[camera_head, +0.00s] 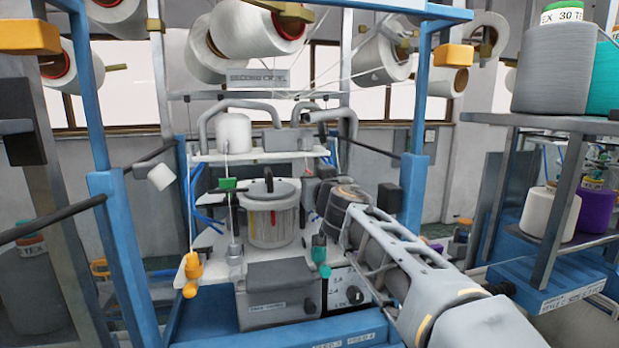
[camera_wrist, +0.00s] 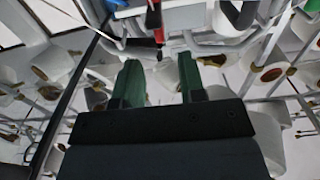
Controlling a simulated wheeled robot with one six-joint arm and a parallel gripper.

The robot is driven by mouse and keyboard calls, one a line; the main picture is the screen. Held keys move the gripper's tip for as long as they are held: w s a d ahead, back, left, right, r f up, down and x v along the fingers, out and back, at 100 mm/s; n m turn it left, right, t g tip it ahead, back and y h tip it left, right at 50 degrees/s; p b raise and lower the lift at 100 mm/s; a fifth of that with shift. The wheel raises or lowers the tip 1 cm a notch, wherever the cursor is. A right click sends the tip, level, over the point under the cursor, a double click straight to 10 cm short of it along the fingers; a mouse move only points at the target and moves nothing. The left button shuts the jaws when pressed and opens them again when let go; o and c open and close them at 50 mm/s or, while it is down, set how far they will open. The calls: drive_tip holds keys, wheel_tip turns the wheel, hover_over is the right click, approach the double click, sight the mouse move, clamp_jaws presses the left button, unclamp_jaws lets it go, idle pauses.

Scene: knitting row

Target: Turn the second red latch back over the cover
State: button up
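The grey round cover (camera_head: 285,189) with a black handle sits on the pale cylinder (camera_head: 262,232) of the knitting machine. A narrow red piece (camera_head: 274,218), which looks like a red latch, stands against the cylinder's front. I cannot make out a second red latch in the head view. My arm reaches in from the lower right, and its dark end is just right of the cylinder, with the fingertips not clear there. In the wrist view my gripper (camera_wrist: 160,68) has its two green fingers apart with nothing held between them. A small red piece (camera_wrist: 158,36) shows beyond the fingertips.
Orange (camera_head: 192,270) and teal (camera_head: 320,255) hanging fittings flank the grey box (camera_head: 280,290) in front. Blue posts (camera_head: 415,190) stand on both sides, with yarn cones (camera_head: 257,30) above. Thin yarns run down to the machine.

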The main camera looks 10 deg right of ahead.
sight(309, 172)
drive_tip(key=w, duration=0.7)
drive_tip(key=shift+w, duration=0.1)
clamp_jaws()
idle(0.3)
